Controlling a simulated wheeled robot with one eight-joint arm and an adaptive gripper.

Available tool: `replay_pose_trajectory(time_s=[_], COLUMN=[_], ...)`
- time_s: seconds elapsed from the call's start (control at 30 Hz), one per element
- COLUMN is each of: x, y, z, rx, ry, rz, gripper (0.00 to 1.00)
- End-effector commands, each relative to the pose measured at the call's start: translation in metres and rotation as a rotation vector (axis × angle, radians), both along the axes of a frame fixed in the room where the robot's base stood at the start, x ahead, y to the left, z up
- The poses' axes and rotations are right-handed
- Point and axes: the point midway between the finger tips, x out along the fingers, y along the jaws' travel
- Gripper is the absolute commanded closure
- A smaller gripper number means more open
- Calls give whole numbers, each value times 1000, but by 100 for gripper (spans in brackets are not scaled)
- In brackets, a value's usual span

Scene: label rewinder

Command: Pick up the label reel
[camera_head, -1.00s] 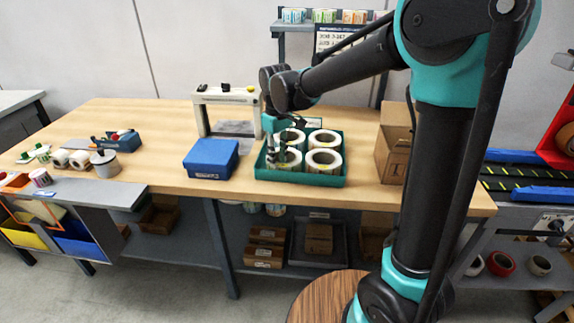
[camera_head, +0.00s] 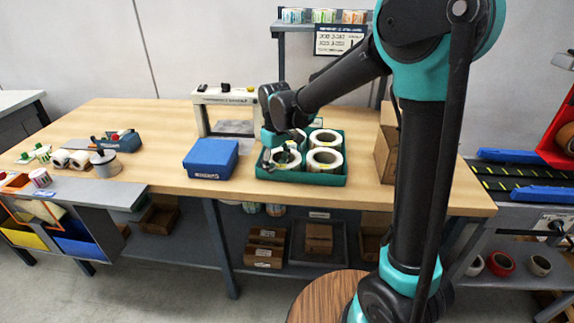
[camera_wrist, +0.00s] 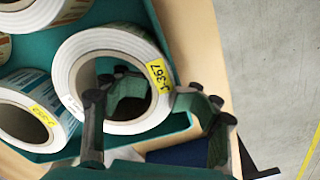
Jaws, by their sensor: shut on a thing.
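Several white label reels sit in a green tray (camera_head: 335,181) on the wooden table. My gripper (camera_head: 277,157) is at the front-left reel (camera_head: 291,159), partly covering it. In the wrist view this reel (camera_wrist: 75,70) has a wide core hole and a yellow tag reading J-367. My gripper (camera_wrist: 150,112) is shut on it, one dark finger at the core opening and the other past its outer side. The reel still appears within the tray; I cannot tell whether its base touches the floor. The front-right reel (camera_head: 325,160) and back-right reel (camera_head: 326,138) stand beside it.
A blue lidded box (camera_head: 211,158) stands just left of the tray. A white-framed machine (camera_head: 226,96) is behind it. A cardboard box (camera_head: 386,150) stands to the right. Loose rolls (camera_head: 70,158) lie at the far left.

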Motion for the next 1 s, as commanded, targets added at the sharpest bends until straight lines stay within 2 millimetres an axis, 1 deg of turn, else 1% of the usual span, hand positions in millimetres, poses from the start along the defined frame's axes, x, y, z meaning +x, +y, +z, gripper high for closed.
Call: replay_pose_trajectory(time_s=[0.43,0.47,0.57,0.67,0.77,0.87,0.97,1.0], x=[-1,-1,-1,-1,-1,-1,-1,-1], y=[0,0,0,0,0,0,0,0], z=[1,2,8,19,34,53,76,87], rx=[0,0,0,0,0,0,0,0], ry=[1,1,1,1,2,1,1,1], rz=[-1,-2,-1,-1,-1,-1,0,0], gripper=[94,100,100,100,100,100,100,100])
